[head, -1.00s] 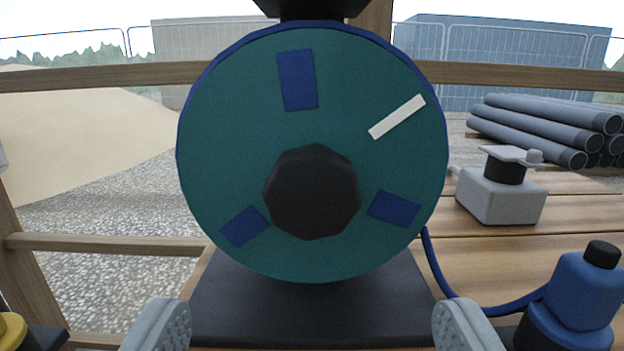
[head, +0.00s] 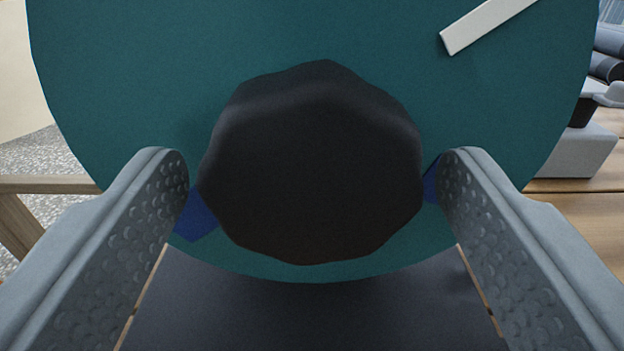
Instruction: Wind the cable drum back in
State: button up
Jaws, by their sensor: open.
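The cable drum shows its teal round face (head: 120,90), which fills most of the view. A black faceted knob (head: 312,165) sticks out from the face toward me. A white bar mark (head: 485,24) lies on the face at the upper right. Parts of blue patches (head: 196,218) show beside the knob. My gripper (head: 312,180) is open, with one grey finger on each side of the knob. The cable and the drum's top are out of view.
A dark base (head: 310,315) lies below the drum. A grey box-like object (head: 570,150) stands on wooden planks (head: 575,215) at the right, with grey pipes (head: 608,50) behind it. A wooden rail (head: 45,184) runs at the left, with gravel beyond.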

jog(key=shift+c, duration=0.2)
jog(key=c, duration=1.3)
jog(key=shift+c, duration=0.2)
jog(key=shift+n, duration=0.4)
jog(key=n, duration=0.4)
jog(key=shift+n, duration=0.3)
jog(key=n, duration=0.4)
jog(key=shift+d+r+n, duration=0.1)
jog(key=shift+n, duration=0.3)
